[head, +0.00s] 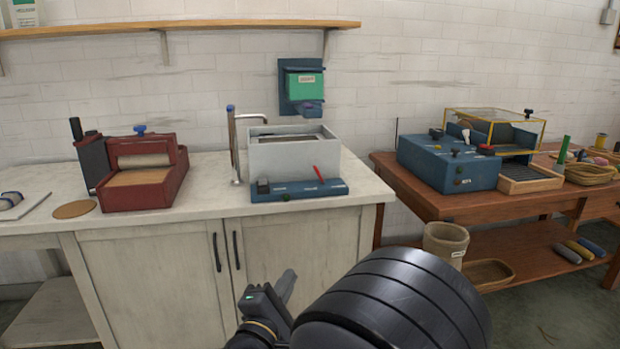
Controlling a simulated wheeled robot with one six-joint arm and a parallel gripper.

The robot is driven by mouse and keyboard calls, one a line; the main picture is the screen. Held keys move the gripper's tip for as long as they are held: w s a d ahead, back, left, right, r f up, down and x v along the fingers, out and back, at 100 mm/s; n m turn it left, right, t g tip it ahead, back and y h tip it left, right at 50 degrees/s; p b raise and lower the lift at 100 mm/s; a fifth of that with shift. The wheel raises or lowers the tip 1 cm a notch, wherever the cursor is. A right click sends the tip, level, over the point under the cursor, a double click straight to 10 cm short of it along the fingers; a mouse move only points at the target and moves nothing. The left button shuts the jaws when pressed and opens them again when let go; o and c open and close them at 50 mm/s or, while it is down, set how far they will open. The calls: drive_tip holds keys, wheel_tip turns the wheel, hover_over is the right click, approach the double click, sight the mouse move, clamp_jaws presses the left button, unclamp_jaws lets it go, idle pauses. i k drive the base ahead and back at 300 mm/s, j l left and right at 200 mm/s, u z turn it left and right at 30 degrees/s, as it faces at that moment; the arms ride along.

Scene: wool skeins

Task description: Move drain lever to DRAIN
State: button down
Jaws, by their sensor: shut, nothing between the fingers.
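A red lever (319,174) sticks up from the low blue panel (298,189) on the front of a grey basin (293,153). It leans up and to the left. Pale labels on the panel are too small to read, so I cannot tell which one the lever points to. The basin stands on the white counter. My gripper (286,285) is in the lower middle of the head view, in front of the cabinet doors and below the basin. Its fingers are together with nothing between them, and it is well apart from the lever.
A tall tap (236,145) stands at the basin's left. A red roller machine (145,178) sits farther left on the counter (220,208). A wooden table (440,205) at right holds a blue machine (450,160). A beige bin (445,243) stands below. The counter before the panel is clear.

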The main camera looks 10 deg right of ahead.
sight(315, 168)
drive_tip(key=i+l+u, duration=0.2)
drive_tip(key=i+l, duration=0.25)
drive_tip(key=i+l+u, duration=0.2)
drive_tip(key=i+l, duration=0.2)
drive_tip(key=i+l+u, duration=0.2)
drive_tip(key=i+l, duration=0.15)
drive_tip(key=l, duration=0.3)
